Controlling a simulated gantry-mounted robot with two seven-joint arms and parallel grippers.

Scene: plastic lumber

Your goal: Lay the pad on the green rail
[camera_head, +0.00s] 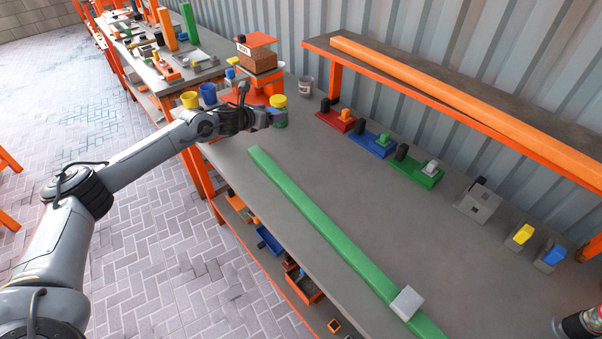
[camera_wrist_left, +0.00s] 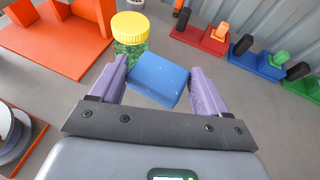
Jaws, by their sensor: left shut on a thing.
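The green rail (camera_head: 325,232) is a long bar lying along the front of the grey bench. A pale grey block (camera_head: 407,302) sits on it towards its near end. My left gripper (camera_head: 268,117) is above the far left part of the bench, beyond the rail's far end and apart from it. In the left wrist view, its purple fingers (camera_wrist_left: 160,88) are shut on a blue block-like pad (camera_wrist_left: 160,80), held slightly tilted. In the head view the pad is mostly lost against the gripper. My right gripper is in neither view.
A green jar with a yellow lid (camera_head: 279,102) stands right beside my left gripper. Red (camera_head: 337,120), blue (camera_head: 372,143) and green (camera_head: 417,170) fixtures line the back, below an orange beam (camera_head: 470,105) on a shelf. The bench's middle (camera_head: 350,185) is clear.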

